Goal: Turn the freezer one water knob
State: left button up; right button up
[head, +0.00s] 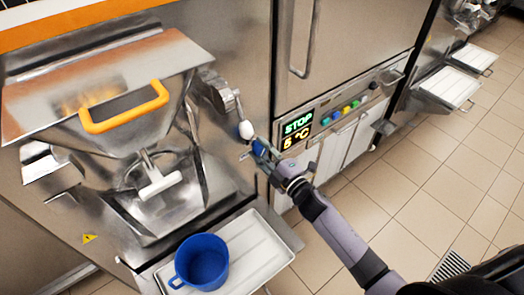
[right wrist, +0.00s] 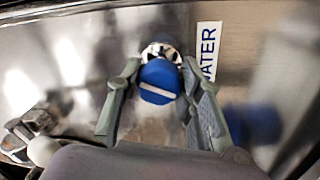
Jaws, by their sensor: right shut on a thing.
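The water knob (right wrist: 158,82) is round and blue, with a white line across its face that lies nearly level in the right wrist view. It sits on the steel freezer front beside a "WATER" label (right wrist: 208,52). In the head view the blue knob (head: 258,147) shows small, just below a white lever ball. My right gripper (head: 263,160) reaches it from the lower right. In the right wrist view its fingers (right wrist: 159,70) stand on both sides of the knob, shut on it. My left gripper is not in view.
A freezer with an orange handle (head: 124,107) stands at left. A lever with a white ball (head: 246,130) is close above my right gripper. A blue pitcher (head: 203,262) stands on a white tray (head: 262,252) below. A lit STOP panel (head: 298,125) is at right. Tiled floor is open at right.

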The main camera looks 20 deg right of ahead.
dwell(0.3)
jog(key=o, duration=1.2)
jog(key=shift+c, duration=0.2)
jog(key=v, duration=1.2)
